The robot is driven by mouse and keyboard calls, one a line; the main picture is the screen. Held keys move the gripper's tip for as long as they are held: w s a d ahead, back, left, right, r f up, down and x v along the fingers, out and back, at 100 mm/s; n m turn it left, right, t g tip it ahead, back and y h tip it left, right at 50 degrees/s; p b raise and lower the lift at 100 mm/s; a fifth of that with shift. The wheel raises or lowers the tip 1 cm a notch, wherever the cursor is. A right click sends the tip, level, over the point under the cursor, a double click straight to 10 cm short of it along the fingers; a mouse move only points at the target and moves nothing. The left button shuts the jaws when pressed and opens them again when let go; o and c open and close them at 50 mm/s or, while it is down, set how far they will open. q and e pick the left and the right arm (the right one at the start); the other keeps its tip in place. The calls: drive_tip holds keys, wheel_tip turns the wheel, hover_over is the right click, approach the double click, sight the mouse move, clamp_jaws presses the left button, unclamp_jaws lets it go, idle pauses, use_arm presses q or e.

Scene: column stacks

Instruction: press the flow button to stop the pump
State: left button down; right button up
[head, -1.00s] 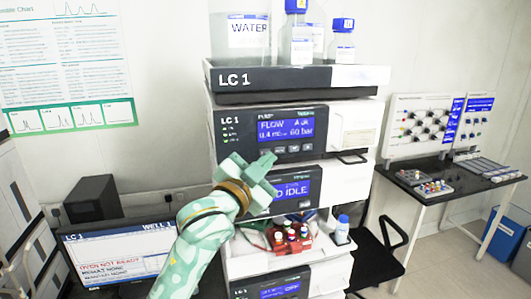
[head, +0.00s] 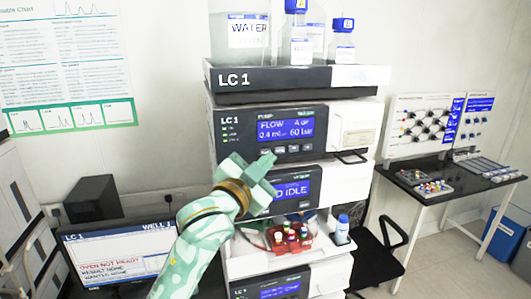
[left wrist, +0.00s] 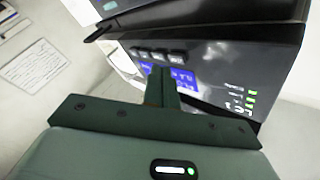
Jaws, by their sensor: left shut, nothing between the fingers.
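The pump module (head: 300,134) is a dark-fronted unit labelled LC 1 in the stack. Its lit blue screen (head: 286,130) reads FLOW and 60 bar; it also shows in the left wrist view (left wrist: 184,78). A row of small buttons (head: 294,149) sits below the screen; they show in the left wrist view (left wrist: 160,55). My left gripper (head: 270,159) is shut and empty, its tip just below the row's left end. In the left wrist view the shut fingers (left wrist: 162,80) cover part of the screen. I cannot tell whether they touch the panel. My right gripper is not in view.
A tray (head: 285,78) with bottles tops the stack. Below the pump is a module with an IDLE screen (head: 292,190), then a red vial rack (head: 291,238). A monitor (head: 122,254) stands at lower left. A side table (head: 480,174) stands at right.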

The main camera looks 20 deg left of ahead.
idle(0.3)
use_arm(q)
drive_tip(key=shift+w+a+r+p, duration=0.1)
drive_tip(key=shift+w+a+p, duration=0.1)
drive_tip(key=shift+w+p, duration=0.15)
drive_tip(key=shift+w+a, duration=0.25)
drive_tip(key=shift+w, duration=0.05)
idle(0.7)
drive_tip(key=shift+p, duration=0.3)
drive_tip(key=shift+s+d+p, duration=0.45)
drive_tip(key=shift+s, duration=0.25)
drive_tip(key=shift+s+d+p, duration=0.5)
drive_tip(key=shift+s+d, duration=0.2)
drive_tip(key=shift+s, duration=0.35)
drive_tip(key=shift+s+d+p, duration=0.45)
drive_tip(key=shift+s+d, duration=0.25)
drive_tip(key=shift+s, duration=0.3)
